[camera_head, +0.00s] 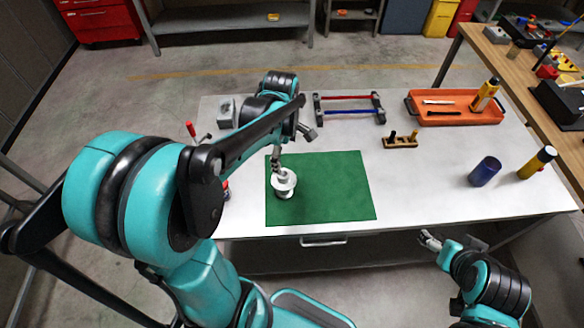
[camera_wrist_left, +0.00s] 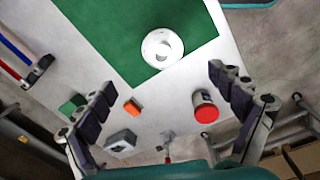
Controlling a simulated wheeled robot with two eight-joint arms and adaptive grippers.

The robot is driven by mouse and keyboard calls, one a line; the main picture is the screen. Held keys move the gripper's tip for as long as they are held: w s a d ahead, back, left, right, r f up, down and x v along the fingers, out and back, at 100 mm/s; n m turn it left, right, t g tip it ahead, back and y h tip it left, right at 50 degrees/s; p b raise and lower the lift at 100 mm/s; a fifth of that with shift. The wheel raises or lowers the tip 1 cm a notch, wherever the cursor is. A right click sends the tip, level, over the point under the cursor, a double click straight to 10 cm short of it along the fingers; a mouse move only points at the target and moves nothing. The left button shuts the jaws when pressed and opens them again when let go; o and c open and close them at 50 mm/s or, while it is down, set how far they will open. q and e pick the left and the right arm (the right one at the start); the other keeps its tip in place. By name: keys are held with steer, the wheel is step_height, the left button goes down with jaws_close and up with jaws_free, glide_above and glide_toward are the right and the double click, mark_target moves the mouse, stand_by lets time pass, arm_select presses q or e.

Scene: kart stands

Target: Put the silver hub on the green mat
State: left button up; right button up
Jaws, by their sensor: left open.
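The silver hub (camera_head: 284,183) stands on the left part of the green mat (camera_head: 335,187), near the mat's left edge. My left gripper (camera_head: 277,160) is just behind the hub in the head view. In the left wrist view the hub (camera_wrist_left: 162,48) shows as a pale disc on the mat (camera_wrist_left: 115,22), beyond the fingertips. My left gripper (camera_wrist_left: 160,95) is open there, with nothing between its fingers. My right gripper (camera_head: 430,240) is at the table's front edge, far to the right of the mat. Its jaw opening is too small to judge.
An orange tray (camera_head: 460,119) holds tools at the back right. A blue cup (camera_head: 485,171) and a yellow-black bottle (camera_head: 537,162) stand at the right. A wooden block with pegs (camera_head: 400,142) is behind the mat. A grey block (camera_head: 226,112) stands at the back left.

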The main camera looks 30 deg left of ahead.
arm_select(q)
steer(key=s+d+r+m+t, duration=0.2)
steer(key=s+d+m+t, duration=0.1)
steer(key=m, duration=0.6)
steer(key=s+d+r+m+t, duration=0.3)
steer(key=s+d+m, duration=0.3)
steer(key=m, duration=0.4)
steer(key=shift+s+d+r+m+t, duration=0.2)
steer(key=shift+d+r+m+t, duration=0.1)
steer(key=shift+d, duration=0.15)
step_height(320, 180, down, 10)
steer(key=b, duration=0.9)
steer(key=shift+r+b, duration=0.2)
steer(key=shift+b, duration=0.1)
